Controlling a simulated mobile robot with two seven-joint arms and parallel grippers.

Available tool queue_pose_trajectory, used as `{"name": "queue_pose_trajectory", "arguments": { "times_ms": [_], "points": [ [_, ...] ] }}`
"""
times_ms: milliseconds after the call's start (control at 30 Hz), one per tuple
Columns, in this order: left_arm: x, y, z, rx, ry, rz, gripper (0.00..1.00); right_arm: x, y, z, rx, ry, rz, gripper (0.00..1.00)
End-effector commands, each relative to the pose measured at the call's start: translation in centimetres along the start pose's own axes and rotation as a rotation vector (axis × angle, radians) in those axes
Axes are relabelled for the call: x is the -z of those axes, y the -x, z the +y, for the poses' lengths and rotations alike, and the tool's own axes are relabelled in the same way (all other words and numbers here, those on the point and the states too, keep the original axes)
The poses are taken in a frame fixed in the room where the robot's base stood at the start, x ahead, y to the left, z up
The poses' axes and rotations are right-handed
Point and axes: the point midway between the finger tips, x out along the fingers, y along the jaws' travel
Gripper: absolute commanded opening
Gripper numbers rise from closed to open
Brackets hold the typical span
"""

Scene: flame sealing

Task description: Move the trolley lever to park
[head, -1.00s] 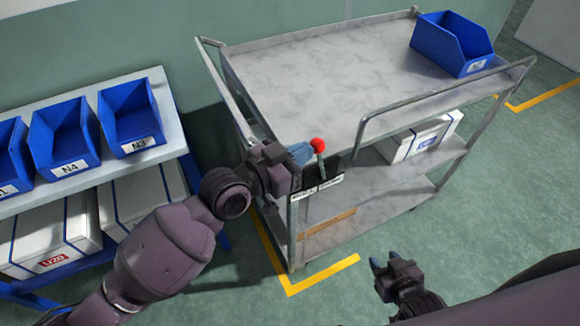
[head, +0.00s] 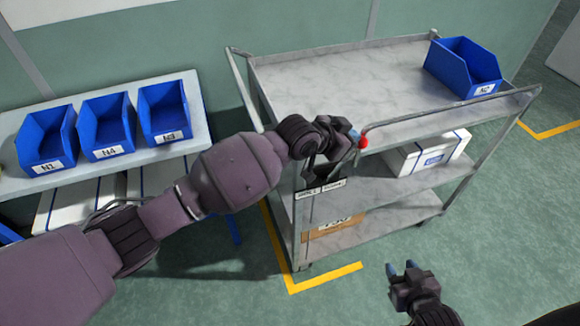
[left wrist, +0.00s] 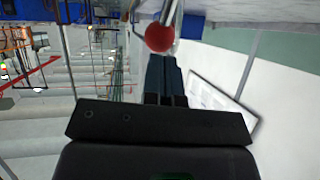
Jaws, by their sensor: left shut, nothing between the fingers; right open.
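The grey trolley (head: 330,85) stands ahead, with a two-part label plate (head: 320,187) at its front left corner; its words are too small to read. The lever's red ball (head: 362,141) is to the right of the plate, and my left wrist hides much of its shaft. My left gripper (head: 354,135) is shut and empty, its blue fingertips just left of the ball. In the left wrist view the red ball (left wrist: 159,38) is just beyond the shut fingers (left wrist: 164,78); I cannot tell whether they touch. My right gripper (head: 401,270) is open, low in front of the trolley.
A blue bin (head: 462,68) stands on the trolley's top. A white box (head: 428,152) and a brown box (head: 333,228) are on lower shelves. A rack (head: 195,112) with several blue bins is at left. Yellow tape (head: 325,278) marks the floor.

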Motion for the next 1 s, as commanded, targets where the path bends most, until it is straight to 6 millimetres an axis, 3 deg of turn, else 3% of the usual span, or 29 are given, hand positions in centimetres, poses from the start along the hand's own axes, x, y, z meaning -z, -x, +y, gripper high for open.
{"name": "queue_pose_trajectory", "arguments": {
  "times_ms": [400, 1000],
  "points": [
    [0.6, -2.3, 0.5, -0.001, 0.0, 0.003, 0.0, -1.2, -0.5, -0.4, 0.001, -0.01, -0.009, 0.43],
    [1.0, -2.4, 0.7, -0.003, -0.001, 0.009, 0.0, -1.1, -0.1, -0.1, -0.001, -0.004, -0.01, 0.43]
  ]
}}
